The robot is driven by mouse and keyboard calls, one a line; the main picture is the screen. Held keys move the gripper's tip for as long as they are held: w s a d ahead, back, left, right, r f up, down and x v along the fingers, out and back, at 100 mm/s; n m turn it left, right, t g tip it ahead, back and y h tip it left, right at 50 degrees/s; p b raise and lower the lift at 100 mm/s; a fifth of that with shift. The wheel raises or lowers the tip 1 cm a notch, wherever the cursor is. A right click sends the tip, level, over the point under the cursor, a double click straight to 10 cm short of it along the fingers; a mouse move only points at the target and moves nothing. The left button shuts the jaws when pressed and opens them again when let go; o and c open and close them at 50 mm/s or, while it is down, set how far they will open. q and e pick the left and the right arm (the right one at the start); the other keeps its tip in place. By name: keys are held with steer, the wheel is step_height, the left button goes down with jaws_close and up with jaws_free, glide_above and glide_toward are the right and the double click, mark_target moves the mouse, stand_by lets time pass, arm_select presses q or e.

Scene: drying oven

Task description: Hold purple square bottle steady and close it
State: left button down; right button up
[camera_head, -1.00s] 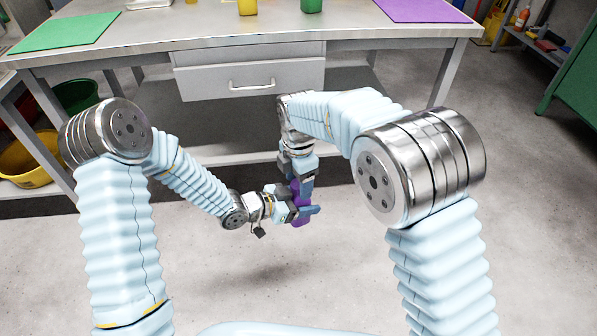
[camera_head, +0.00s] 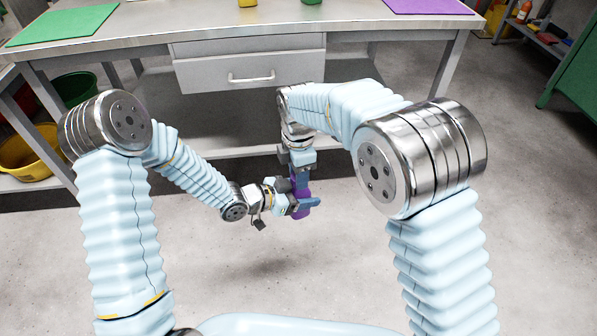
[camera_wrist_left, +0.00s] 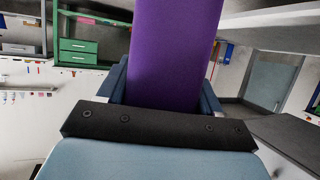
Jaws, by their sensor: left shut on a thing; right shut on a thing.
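The purple square bottle (camera_head: 301,208) is held in the air in front of the table. My left gripper (camera_head: 306,205) comes in from the left and is shut around its body. In the left wrist view the purple bottle (camera_wrist_left: 172,45) stands large between the blue fingers of my left gripper (camera_wrist_left: 165,85). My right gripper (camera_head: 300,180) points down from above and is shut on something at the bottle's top. The cap is hidden between its fingers, so I cannot tell how it sits on the bottle.
A grey table (camera_head: 250,32) with a drawer (camera_head: 250,70) stands behind my grippers. A green mat (camera_head: 62,24) and a purple mat (camera_head: 427,6) lie on it. A yellow bin (camera_head: 28,155) and a green bin (camera_head: 72,92) are at the left. The floor around the bottle is clear.

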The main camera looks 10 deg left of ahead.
steer(key=shift+m, duration=0.6)
steer(key=o, duration=1.2)
steer(key=shift+c, duration=0.2)
steer(key=shift+r, duration=0.1)
steer(key=shift+r, duration=2.15)
steer(key=shift+o, duration=0.5)
